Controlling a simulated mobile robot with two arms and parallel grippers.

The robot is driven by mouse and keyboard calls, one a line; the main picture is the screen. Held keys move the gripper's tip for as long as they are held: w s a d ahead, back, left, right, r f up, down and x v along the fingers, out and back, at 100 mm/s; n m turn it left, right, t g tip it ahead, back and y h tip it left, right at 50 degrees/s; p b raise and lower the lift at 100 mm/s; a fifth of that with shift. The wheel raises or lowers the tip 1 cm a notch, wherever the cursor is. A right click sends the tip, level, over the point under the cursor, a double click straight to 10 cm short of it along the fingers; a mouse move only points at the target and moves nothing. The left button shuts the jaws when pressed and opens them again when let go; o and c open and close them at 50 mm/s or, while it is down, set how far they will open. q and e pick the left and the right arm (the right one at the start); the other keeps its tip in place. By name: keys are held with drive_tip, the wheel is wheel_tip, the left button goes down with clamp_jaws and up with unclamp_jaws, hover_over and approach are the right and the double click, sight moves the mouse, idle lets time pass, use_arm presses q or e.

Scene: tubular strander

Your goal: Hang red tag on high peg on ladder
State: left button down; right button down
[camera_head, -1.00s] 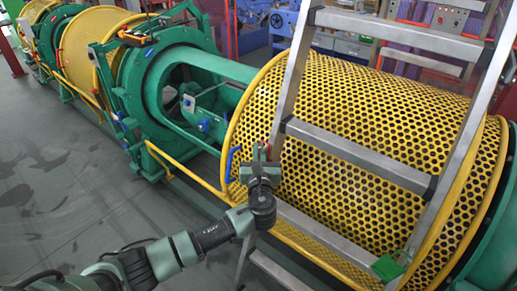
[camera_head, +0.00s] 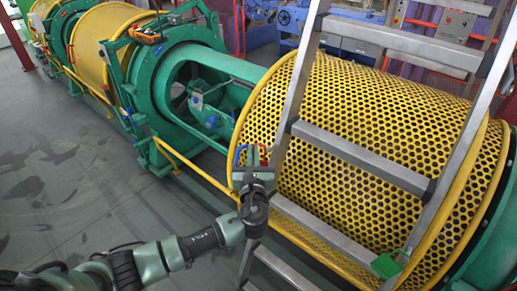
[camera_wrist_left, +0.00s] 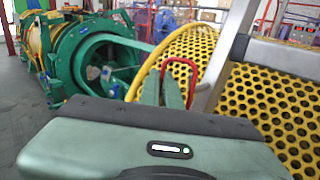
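The red tag (camera_wrist_left: 181,64) shows in the left wrist view as a red loop standing up at my left gripper's fingertips (camera_wrist_left: 163,88). The fingers are close together on its lower part and hide that part. In the head view my left gripper (camera_head: 256,158) is in front of the yellow drum's rim, just left of the ladder, with a bit of red at its tip. The aluminium ladder (camera_head: 362,155) leans across the perforated drum. A green tag (camera_head: 387,264) is at its lower right rail. I cannot make out a high peg. My right gripper is out of view.
The yellow perforated drum (camera_head: 385,110) lies behind the ladder. A blue handle (camera_head: 238,155) is at its rim, close to my gripper. Green machine frames (camera_head: 150,95) extend to the back left. The grey floor (camera_head: 70,190) at left is clear.

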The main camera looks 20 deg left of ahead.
use_arm(q)
drive_tip(key=shift+s+a, duration=0.15)
drive_tip(key=shift+s, duration=0.15)
drive_tip(key=shift+s+a+f+p, duration=0.25)
drive_tip(key=shift+s+f+p, duration=0.15)
drive_tip(key=shift+p, duration=0.1)
drive_tip(key=shift+s+a+p, duration=0.25)
drive_tip(key=shift+s+p, duration=0.15)
drive_tip(key=shift+s, duration=0.6)
